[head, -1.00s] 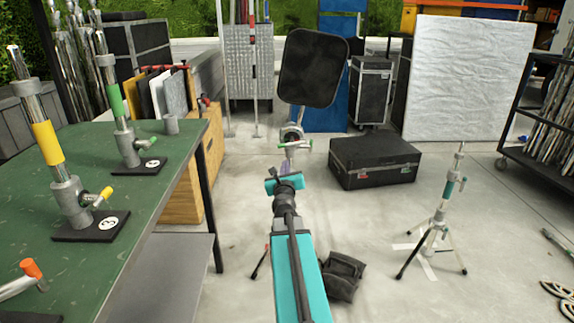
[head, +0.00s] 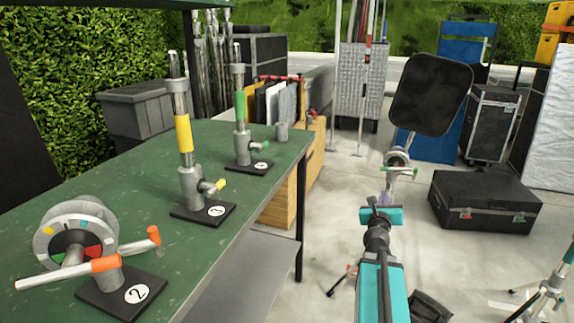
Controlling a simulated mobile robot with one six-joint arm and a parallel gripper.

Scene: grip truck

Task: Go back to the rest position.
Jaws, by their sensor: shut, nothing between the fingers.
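My gripper (head: 383,199) is at the end of my teal and black arm, right of centre in the head view. It is shut and empty, pointing away from me over the open floor. Beyond its tip in the picture, a metal grip head (head: 398,158) carries a black flag panel (head: 432,95) on a tilted rod. I cannot tell how far apart the tip and the head are. The lower support of that head is hidden behind my arm.
The green worktable (head: 130,165) fills the left, with numbered stands 2 (head: 120,287), 3 (head: 205,212) and another (head: 248,166). A black case (head: 485,205) lies on the floor at right. A tripod (head: 545,290) stands at lower right. Floor between is mostly clear.

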